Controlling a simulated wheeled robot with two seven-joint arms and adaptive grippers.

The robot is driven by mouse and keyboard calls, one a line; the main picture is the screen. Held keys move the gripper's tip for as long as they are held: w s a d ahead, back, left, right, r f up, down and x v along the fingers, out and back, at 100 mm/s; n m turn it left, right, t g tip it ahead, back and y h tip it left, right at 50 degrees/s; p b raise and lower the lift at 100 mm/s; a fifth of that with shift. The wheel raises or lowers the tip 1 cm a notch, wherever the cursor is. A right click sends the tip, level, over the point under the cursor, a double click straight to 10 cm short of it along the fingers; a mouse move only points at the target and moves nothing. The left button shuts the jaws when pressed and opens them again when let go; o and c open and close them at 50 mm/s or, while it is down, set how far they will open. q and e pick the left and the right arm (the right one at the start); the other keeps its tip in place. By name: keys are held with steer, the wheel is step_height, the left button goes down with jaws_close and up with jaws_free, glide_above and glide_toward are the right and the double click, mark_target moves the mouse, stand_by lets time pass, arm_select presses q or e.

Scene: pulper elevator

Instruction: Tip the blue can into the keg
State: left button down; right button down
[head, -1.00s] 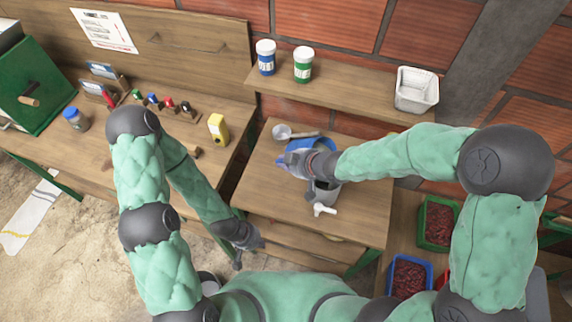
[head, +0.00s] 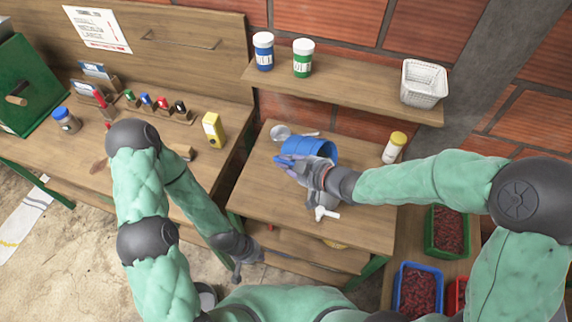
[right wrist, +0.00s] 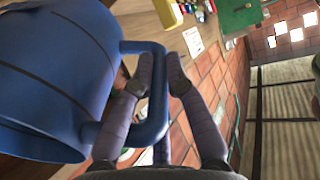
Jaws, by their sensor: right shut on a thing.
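The blue can (head: 318,150) is held above the small table, tilted well over on its side. My right gripper (head: 288,164) is shut on its handle; the right wrist view shows the fingers (right wrist: 163,70) at the handle and the blue can (right wrist: 50,75) filling the left. I cannot see into its mouth. The keg is mostly hidden under my right gripper and wrist; its white tap (head: 326,213) shows at the table's front. My left gripper (head: 238,268) hangs low in front of the table, apart from everything; its jaws are too small to read.
A metal scoop (head: 281,132) lies behind the can. A yellow-capped bottle (head: 394,147) stands at the table's back right. A shelf (head: 345,90) above holds two jars and a white basket (head: 424,84). Crates of red produce (head: 447,230) are at right.

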steer(key=shift+s+d+f+t+y+b, duration=0.1)
steer(key=shift+d+f+t+y+b, duration=0.2)
steer(key=shift+b, duration=0.9)
steer(key=shift+s+a+f+t+y+b, duration=0.1)
steer(key=shift+t+y+b, duration=0.25)
steer(key=shift+b, duration=0.85)
steer(key=shift+s+d+r+t+y+b, duration=0.25)
steer(key=shift+s+d+t+y+b, duration=0.65)
steer(key=shift+b, duration=1.95)
steer(key=shift+s+d+r+t+y+b, duration=0.3)
steer(key=shift+d+t+y+b, duration=0.65)
steer(key=shift+b, duration=1.9)
steer(key=shift+s+d+r+t+y+b, duration=0.4)
steer(key=shift+t+y+b, duration=0.6)
steer(key=shift+y+b, duration=1.3)
steer(key=shift+s+d+f+h+b, duration=0.1)
steer(key=shift+f+h+b, duration=0.05)
steer(key=shift+h+b, duration=0.4)
